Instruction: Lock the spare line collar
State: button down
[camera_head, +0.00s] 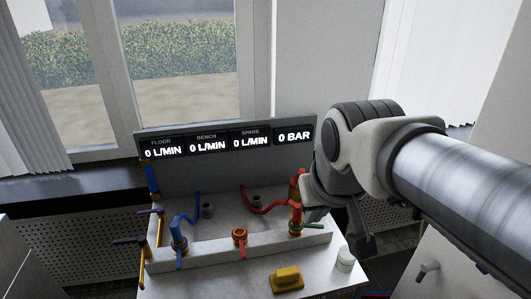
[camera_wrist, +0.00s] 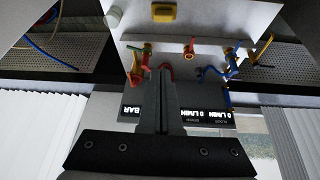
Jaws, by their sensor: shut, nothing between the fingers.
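A row of line fittings stands on the white bench rail. The left one is a blue fitting (camera_head: 179,243) with a blue hose. The middle one is an orange-red collar (camera_head: 239,235), also in the wrist view (camera_wrist: 190,50). No label on the fittings shows which is the spare line collar. My gripper (camera_wrist: 163,73) is shut and empty, close to the right fitting. In the head view my wrist partly hides that area, and contact cannot be told.
A panel (camera_head: 226,138) behind reads 0 L/MIN for FLOOR, BENCH and SPARE, and 0 BAR. A yellow block (camera_head: 287,279) and a white round cap (camera_head: 345,259) are at the bench front. A yellow pipe with levers (camera_head: 158,230) stands left. Windows are behind.

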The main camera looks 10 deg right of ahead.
jog(key=w+d+f, duration=0.3)
jog(key=w, duration=0.6)
jog(key=m+g+b, duration=0.2)
jog(key=m+b, duration=0.1)
send_over(306, 225)
jog(key=w+d, duration=0.1)
jog(key=d, duration=0.4)
notch_tip(306, 225, down, 20)
jog(key=shift+w+a+h, duration=0.15)
jog(key=shift+h, duration=0.15)
jog(key=shift+f, duration=0.15)
jog(key=x, duration=1)
jog(key=shift+b, duration=0.35)
jog(key=s, duration=0.1)
jog(key=s+a, duration=0.1)
jog(key=shift+s+r, duration=0.2)
jog(key=shift+s, duration=0.1)
jog(key=shift+s+a, duration=0.15)
jog(key=shift+s, duration=0.4)
jog(key=shift+f, duration=0.1)
